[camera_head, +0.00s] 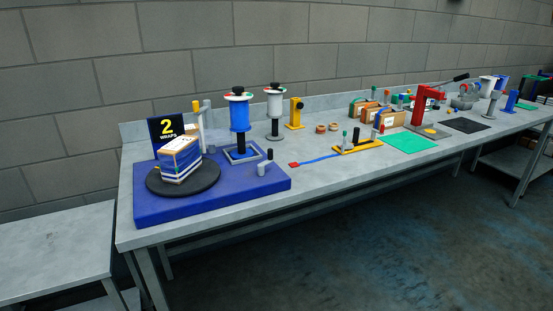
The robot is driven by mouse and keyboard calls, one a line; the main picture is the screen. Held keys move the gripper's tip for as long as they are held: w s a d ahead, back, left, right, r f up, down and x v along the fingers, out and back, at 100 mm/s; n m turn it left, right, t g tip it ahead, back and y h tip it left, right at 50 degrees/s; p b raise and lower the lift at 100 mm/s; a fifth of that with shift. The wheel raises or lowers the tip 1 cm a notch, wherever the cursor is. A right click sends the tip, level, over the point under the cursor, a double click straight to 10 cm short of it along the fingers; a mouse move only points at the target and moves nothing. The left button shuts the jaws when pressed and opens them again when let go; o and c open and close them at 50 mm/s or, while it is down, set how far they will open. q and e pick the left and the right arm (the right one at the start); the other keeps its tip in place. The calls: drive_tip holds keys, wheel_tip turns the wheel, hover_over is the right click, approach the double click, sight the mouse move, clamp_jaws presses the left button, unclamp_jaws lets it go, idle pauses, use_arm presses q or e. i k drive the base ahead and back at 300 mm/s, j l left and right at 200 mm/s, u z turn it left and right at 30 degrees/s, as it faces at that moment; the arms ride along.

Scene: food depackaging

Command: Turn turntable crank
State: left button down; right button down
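A round black turntable (208,179) lies on a blue base (225,200) at the left end of the long grey table. A box with white and blue bands (181,163) stands on the turntable. Behind it is a black sign (160,132) reading "2 WRAPS". At the right of the base is a small grey cylinder (261,169) with an upright black handle (270,155) beside it; this looks like the crank. Neither of my grippers is in view, and nothing is seen touching the crank.
A yellow fixture (356,147), green mat (409,142) and red press (428,105) are farther right. A lower grey table (55,250) is at left. The floor in front is clear.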

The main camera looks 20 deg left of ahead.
sight(261, 167)
drive_tip(key=i+u, duration=0.35)
drive_tip(key=i+l+u, duration=0.2)
drive_tip(key=u, duration=0.15)
drive_tip(key=i+l+u, duration=0.35)
drive_tip(key=k+j, duration=0.1)
